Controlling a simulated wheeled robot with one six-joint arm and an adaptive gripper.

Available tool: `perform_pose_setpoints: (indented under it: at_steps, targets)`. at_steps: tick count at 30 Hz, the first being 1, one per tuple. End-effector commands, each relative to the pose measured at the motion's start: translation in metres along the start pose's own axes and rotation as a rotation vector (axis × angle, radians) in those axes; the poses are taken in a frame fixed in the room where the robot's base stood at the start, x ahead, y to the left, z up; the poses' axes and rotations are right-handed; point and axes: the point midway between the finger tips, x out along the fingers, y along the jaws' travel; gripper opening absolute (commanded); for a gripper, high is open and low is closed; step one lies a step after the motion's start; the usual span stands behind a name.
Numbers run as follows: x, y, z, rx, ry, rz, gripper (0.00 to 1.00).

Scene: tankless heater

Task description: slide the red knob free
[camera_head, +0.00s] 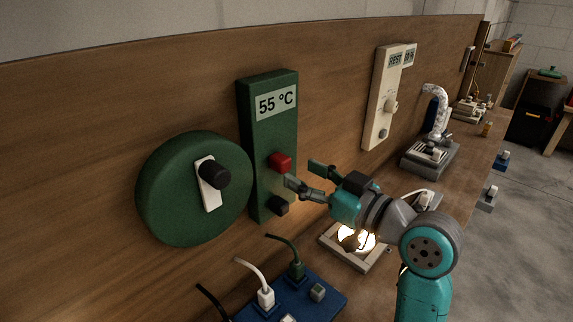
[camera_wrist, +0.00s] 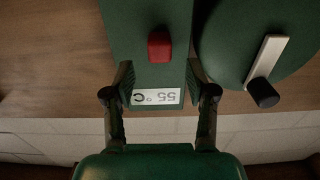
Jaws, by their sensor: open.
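The red knob (camera_head: 280,162) sticks out from the green panel (camera_head: 268,125), below its "55 °C" display (camera_head: 276,103). My gripper (camera_head: 304,177) is open and empty, its fingertips just right of the knob and apart from it in the head view. In the wrist view the picture is upside down: the knob (camera_wrist: 160,47) lies beyond the fingertips, roughly centred between the two fingers, and the display (camera_wrist: 157,97) shows between them. A dark knob (camera_head: 281,208) sits lower on the same panel.
A green disc (camera_head: 160,210) with a white lever and black knob stands left of the panel. Below are a blue socket block (camera_head: 325,302) with plugs and a glowing lamp (camera_head: 357,238). A cream panel (camera_head: 378,115) hangs to the right on the wooden board (camera_head: 80,120).

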Motion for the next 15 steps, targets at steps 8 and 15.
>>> perform_pose_setpoints:
  at_steps: [8,15]
  targets:
    - [0.041,0.000,0.000,0.002,0.000,-0.001,0.56]
    - [0.052,0.000,0.000,0.001,0.000,0.000,0.56]
